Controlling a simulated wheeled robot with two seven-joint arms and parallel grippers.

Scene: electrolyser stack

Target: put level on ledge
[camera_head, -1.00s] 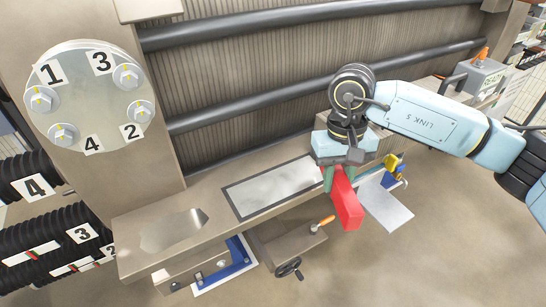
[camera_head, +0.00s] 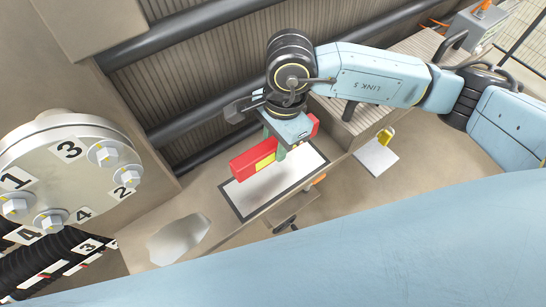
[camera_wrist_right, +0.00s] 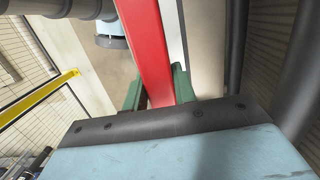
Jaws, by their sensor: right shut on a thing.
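The red level (camera_head: 246,164), with a yellow patch on its side, is held in my right gripper (camera_head: 280,150). In the right wrist view the level (camera_wrist_right: 150,40) runs between the green fingers of the gripper (camera_wrist_right: 157,88). In the head view the level overlaps the dark-bordered white panel (camera_head: 290,177) on the beige ledge (camera_head: 213,200). Whether it touches the panel or hangs above it I cannot tell. The level hides the panel's far side. My left gripper is out of view.
A round plate (camera_head: 65,165) with numbered bolts stands at the left. Dark pipes (camera_head: 215,40) run along the ribbed wall behind the ledge. A yellow object (camera_head: 385,135) sits by a pale plate (camera_head: 376,158) at the right. A blue link of mine crosses the foreground.

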